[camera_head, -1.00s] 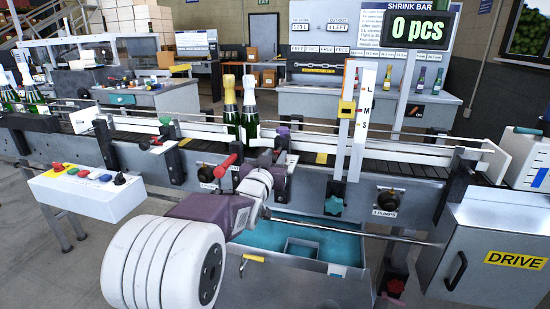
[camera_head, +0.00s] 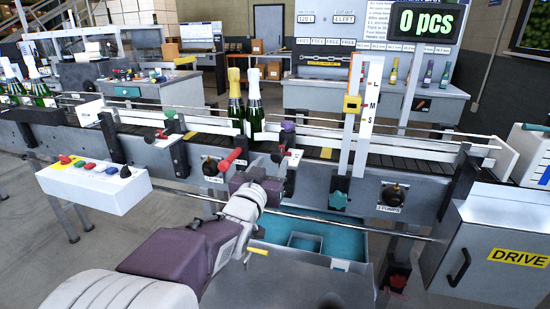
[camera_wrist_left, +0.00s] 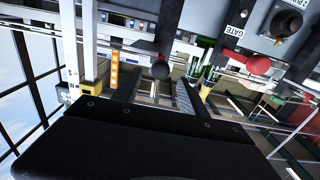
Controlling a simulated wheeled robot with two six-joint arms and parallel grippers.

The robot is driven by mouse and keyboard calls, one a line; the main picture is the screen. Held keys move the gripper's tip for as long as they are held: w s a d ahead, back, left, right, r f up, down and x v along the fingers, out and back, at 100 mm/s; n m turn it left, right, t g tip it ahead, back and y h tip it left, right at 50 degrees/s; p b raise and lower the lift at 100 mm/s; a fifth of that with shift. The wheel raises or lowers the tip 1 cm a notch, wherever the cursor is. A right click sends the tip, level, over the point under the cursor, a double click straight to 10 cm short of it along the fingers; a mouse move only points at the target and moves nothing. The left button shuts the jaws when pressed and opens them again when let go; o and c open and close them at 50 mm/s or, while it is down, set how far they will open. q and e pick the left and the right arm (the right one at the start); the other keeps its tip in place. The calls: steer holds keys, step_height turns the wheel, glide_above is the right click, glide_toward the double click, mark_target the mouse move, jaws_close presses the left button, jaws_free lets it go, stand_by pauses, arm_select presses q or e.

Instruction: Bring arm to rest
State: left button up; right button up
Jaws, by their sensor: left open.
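My left gripper (camera_head: 287,168) is in front of the conveyor (camera_head: 410,158), near the middle of the head view, with the arm reaching in from the lower left. In the left wrist view its two dark fingers (camera_wrist_left: 155,92) stand apart with nothing held between them. Two green bottles, one with a gold top (camera_head: 235,105) and one with a pale top (camera_head: 253,105), stand upright on the conveyor just behind and left of the gripper. They also show tilted in the wrist view. My right gripper is not in view.
A red knob (camera_head: 231,158) and a purple-topped knob (camera_head: 288,127) are close to the gripper. A teal tray (camera_head: 345,248) is below it. A white button box (camera_head: 92,183) stands left, a DRIVE cabinet (camera_head: 500,245) right. More bottles (camera_head: 38,88) stand far left.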

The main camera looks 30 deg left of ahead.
arm_select(q)
steer(key=shift+s+d, duration=0.1)
steer(key=shift+s, duration=0.2)
